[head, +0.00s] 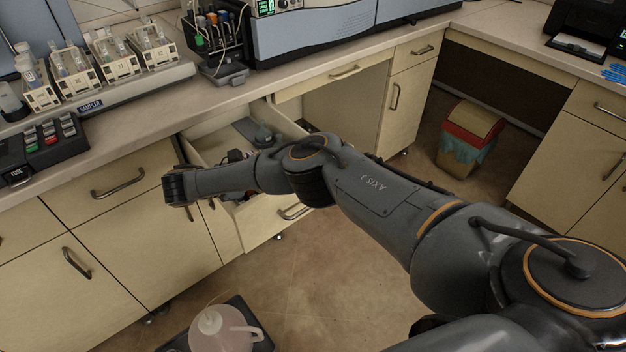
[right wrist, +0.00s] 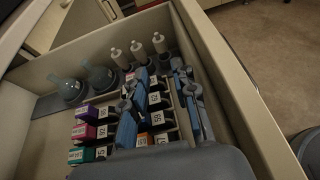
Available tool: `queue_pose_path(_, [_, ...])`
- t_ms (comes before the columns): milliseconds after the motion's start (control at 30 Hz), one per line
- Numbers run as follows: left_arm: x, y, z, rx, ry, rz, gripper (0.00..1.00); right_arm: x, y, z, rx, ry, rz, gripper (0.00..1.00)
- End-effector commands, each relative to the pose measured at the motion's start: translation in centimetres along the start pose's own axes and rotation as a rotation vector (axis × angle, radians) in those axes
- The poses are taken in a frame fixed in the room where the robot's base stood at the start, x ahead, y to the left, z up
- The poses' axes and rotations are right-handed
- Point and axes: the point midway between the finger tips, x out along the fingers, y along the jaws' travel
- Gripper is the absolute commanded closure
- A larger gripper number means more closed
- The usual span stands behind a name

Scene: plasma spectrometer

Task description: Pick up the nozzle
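In the right wrist view, my right gripper (right wrist: 160,72) points down over the open drawer (right wrist: 215,55). Its two fingers are apart, with nothing visibly held between them. Near the fingertips stand several slim grey pieces with white tops (right wrist: 138,50). To their left are two blue-grey cone-shaped pieces on round bases (right wrist: 68,88). I cannot tell for certain which of these is the nozzle. In the head view, my right arm comes from the right and covers much of the drawer (head: 262,215); the fingers are not clearly visible there. My left gripper is not in view.
Small labelled boxes (right wrist: 82,130) in several colours lie below and between the fingers. The drawer walls stand close on the right. The counter (head: 130,142) overhangs the drawer's back. A bin (head: 468,138) and a pink-tinted jug (head: 222,332) stand on the floor.

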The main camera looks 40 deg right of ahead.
Motion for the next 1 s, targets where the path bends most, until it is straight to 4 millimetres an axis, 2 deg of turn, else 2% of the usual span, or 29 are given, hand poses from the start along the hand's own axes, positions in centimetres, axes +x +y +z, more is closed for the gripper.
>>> queue_pose_path(100, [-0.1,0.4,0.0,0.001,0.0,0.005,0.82,2.6,-0.1,0.2,0.0,-0.003,-0.004,0.72])
queue_pose_path(300, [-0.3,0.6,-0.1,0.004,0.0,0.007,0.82,6.0,-0.1,0.2,-0.001,-0.002,-0.003,0.72])
queue_pose_path(567, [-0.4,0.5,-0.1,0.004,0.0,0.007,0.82,8.0,0.0,0.2,0.0,-0.003,-0.002,0.72])
queue_pose_path(800, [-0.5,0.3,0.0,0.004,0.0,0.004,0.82,11.5,0.1,0.2,0.0,-0.003,-0.002,0.72])
queue_pose_path(1000, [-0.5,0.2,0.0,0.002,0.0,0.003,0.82,12.3,0.1,0.2,0.0,0.0,-0.001,0.72])
